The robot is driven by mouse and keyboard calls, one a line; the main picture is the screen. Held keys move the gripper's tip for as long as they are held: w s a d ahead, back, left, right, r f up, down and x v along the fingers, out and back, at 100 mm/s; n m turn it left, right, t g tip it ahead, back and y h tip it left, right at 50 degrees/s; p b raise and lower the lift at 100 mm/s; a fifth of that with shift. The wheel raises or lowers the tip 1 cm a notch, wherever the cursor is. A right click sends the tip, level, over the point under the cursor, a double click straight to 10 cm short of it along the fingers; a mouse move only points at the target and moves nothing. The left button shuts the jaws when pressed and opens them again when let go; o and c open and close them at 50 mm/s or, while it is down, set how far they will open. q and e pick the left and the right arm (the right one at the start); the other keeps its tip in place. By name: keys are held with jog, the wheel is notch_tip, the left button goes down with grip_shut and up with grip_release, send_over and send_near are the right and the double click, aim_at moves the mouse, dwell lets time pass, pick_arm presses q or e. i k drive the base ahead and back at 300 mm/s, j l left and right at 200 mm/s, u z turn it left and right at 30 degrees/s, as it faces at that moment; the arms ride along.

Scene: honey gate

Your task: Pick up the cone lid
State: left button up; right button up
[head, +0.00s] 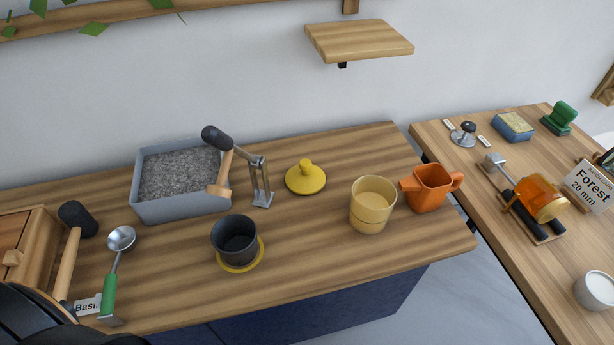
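A yellow lid (305,180) with a round knob on top lies on the wooden counter (330,245), behind the middle. It stands apart from the things around it, and its top is uncovered. Neither of my grippers can be made out in the head view. A black rounded part at the bottom left corner looks like part of my own body.
A wooden shelf (360,40) hangs above.

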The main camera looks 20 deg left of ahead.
aim_at(305, 178)
jog(key=i+l+u, duration=0.1)
jog(key=l+u, duration=1)
jog(key=i, duration=0.05)
